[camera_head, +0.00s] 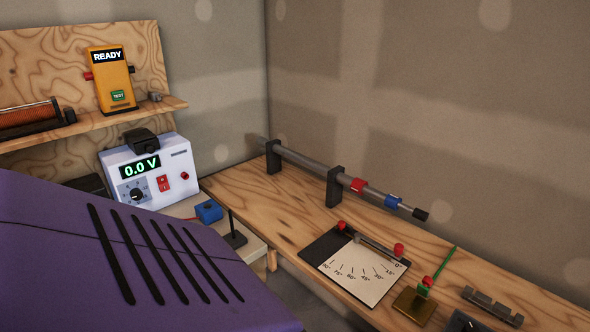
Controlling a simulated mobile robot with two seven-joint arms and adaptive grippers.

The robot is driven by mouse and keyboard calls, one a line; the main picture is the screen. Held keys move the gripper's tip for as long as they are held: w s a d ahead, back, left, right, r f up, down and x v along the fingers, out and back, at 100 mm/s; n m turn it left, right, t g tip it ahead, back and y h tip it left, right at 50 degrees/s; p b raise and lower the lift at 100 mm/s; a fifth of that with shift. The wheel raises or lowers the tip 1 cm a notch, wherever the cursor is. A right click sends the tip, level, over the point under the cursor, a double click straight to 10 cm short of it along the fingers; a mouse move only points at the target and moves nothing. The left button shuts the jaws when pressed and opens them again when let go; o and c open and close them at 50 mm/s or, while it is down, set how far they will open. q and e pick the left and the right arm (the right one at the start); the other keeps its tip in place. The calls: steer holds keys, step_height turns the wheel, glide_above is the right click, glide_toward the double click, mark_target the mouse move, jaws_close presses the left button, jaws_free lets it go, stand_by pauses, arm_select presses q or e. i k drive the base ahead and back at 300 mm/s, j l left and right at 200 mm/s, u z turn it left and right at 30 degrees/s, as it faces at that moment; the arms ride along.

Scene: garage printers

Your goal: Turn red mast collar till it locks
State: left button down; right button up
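The mast is a grey telescoping rod lying along the bench at the back right, held in two black upright brackets. The red mast collar (357,185) is a ring around the rod, just right of the nearer bracket (335,187). A blue collar (392,202) sits farther along, on the rod's thinner end, which has a black tip (420,214). Whether the red collar is locked cannot be told. Neither of my grippers shows in this view.
A white angle-scale board (363,273) with a red-knobbed pointer lies before the mast. A brass block (414,306) and a grey rack (492,305) are to its right. A large purple slotted housing (120,265) fills the lower left. A power supply (150,172) reads 0.0 V.

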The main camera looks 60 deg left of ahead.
mark_target(356, 186)
steer(key=u, duration=1.8)
